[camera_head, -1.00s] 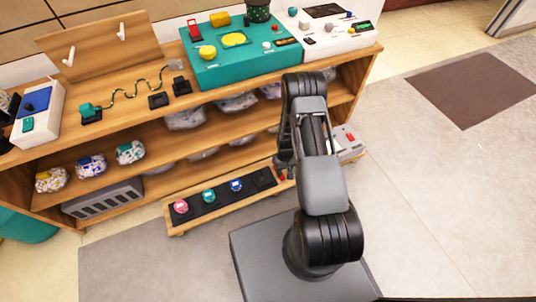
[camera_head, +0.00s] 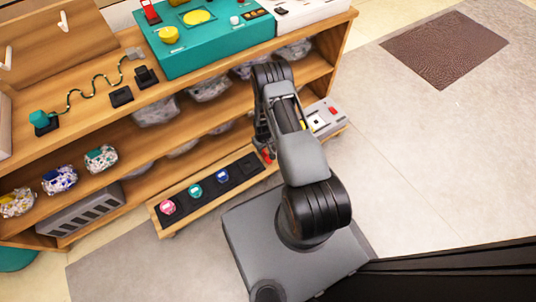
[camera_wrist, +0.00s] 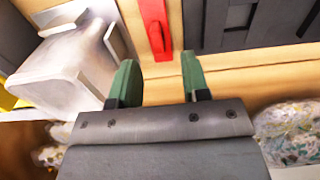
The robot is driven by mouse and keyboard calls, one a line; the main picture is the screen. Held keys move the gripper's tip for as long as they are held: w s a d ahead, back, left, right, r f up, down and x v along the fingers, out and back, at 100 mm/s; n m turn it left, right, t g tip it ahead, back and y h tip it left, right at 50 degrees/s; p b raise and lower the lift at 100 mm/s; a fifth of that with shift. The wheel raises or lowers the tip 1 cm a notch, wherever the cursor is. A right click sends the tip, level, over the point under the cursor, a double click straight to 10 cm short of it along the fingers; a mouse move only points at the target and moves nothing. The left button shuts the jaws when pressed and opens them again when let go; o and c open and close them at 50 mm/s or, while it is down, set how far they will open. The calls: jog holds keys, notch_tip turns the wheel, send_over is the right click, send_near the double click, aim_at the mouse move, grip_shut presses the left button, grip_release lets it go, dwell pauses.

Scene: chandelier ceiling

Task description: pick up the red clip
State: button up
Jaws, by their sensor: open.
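The red clip (camera_wrist: 156,25) is a narrow red piece on the wooden surface in the wrist view, beside a dark panel. It lies beyond my gripper (camera_wrist: 159,78), roughly in line with the gap between the two green-tipped fingers. The fingers are apart with nothing between them. In the head view the clip (camera_head: 267,155) shows as a small red spot at the right end of the low wooden bench. My gripper is just above it there, mostly hidden by my arm.
The low bench (camera_head: 158,216) holds a black strip with pink, teal and blue round pieces. A grey box (camera_head: 318,122) with a red button stands close to my gripper's right. The wooden shelf (camera_head: 175,132) with wrapped bundles rises behind. Floor at right is open.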

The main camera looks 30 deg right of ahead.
aim_at(265, 152)
jog(key=shift+s+d+f+b, duration=0.1)
jog(key=shift+f+b, duration=0.65)
jog(key=shift+f, duration=0.6)
jog(key=shift+s+f+b, duration=0.1)
jog(key=shift+f+b, duration=0.65)
jog(key=shift+f, duration=0.55)
jog(key=c, duration=0.7)
jog(key=shift+r, duration=0.1)
